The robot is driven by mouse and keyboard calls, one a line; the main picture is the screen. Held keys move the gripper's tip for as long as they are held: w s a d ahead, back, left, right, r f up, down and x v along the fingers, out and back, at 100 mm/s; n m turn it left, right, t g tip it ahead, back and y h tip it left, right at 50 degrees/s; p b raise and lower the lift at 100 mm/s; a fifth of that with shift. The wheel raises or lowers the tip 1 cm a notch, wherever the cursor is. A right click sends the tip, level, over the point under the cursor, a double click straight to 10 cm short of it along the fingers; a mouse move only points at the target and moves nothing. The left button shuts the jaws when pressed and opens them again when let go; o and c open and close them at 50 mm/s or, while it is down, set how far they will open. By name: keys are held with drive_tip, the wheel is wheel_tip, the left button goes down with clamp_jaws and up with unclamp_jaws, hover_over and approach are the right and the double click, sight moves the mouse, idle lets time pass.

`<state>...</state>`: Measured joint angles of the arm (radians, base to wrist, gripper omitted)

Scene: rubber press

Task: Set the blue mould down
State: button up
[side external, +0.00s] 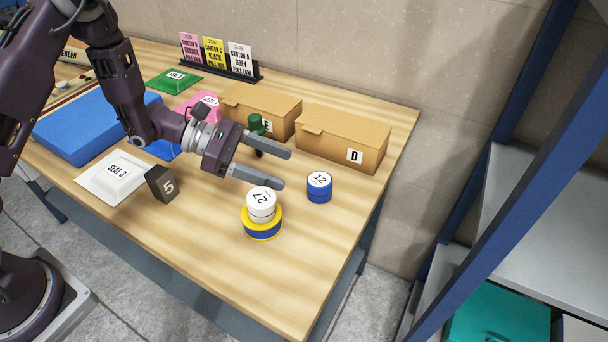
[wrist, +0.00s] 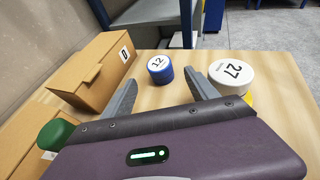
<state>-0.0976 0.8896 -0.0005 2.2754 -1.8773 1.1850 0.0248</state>
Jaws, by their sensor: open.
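The blue mould (side external: 319,190) is a short cylinder with a white top marked 12. It stands upright on the wooden table (side external: 335,240). My gripper (side external: 288,170) is open and empty, its two fingers level and pointing towards the blue mould. In the wrist view the blue mould (wrist: 160,74) shows between and beyond the fingertips, apart from both. I cannot tell its exact distance from them.
A white cylinder marked 27 (side external: 262,202) sits on a yellow and blue round piece (side external: 262,232), close to one finger. Carton D (side external: 345,140), another carton (side external: 262,104) and a green-topped object (side external: 256,123) stand behind. The front right tabletop is clear.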

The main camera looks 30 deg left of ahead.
drive_tip(key=shift+v, duration=1.05)
drive_tip(key=s+d+r+m+g+y, duration=0.35)
drive_tip(key=s+r+m+g, duration=0.25)
drive_tip(key=s+r+m, duration=0.9)
drive_tip(key=s+a+r+m+t+y, duration=0.2)
drive_tip(key=s+a+m+t+y, duration=0.4)
drive_tip(key=s+a+y, duration=0.3)
drive_tip(key=s+a+m, duration=0.1)
drive_tip(key=s+a, duration=0.2)
drive_tip(key=shift+a+r+m, duration=0.3)
